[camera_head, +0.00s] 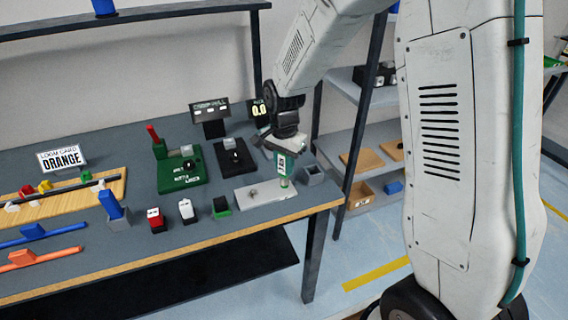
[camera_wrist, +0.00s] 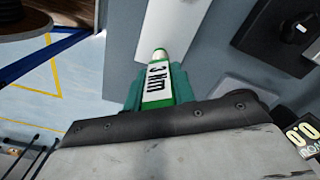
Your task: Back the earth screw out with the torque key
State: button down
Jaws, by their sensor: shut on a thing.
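My gripper (camera_head: 283,150) is shut on the torque key (camera_head: 282,167), a green tool with a white label. In the wrist view the key (camera_wrist: 157,82) stands between the teal fingers (camera_wrist: 155,92), its label reads "3 Nm" and its pale tip points away from me. The key hangs over the right part of a light grey plate (camera_head: 241,196) near the table's front right. A small round thing, perhaps the earth screw (camera_head: 253,192), shows on the plate left of the key. The plate also shows in the wrist view (camera_wrist: 200,30). I cannot tell whether the tip touches it.
A grey open block (camera_head: 313,176) stands right of the plate. Behind are a black box with a knob (camera_head: 231,158), a green unit (camera_head: 180,174) and a "0.0" display (camera_head: 260,108).

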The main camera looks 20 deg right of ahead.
jog(key=shift+f, duration=0.65)
dwell(0.7)
jog(key=n, duration=0.5)
jog(key=shift+d+n, duration=0.1)
jog(key=shift+n, duration=0.3)
jog(key=n, duration=0.5)
jog(key=shift+n, duration=0.4)
jog(key=n, duration=0.5)
jog(key=shift+d+n, duration=0.15)
jog(key=shift+n, duration=0.25)
jog(key=n, duration=0.5)
jog(key=shift+n, duration=0.3)
jog(key=shift+r, duration=0.15)
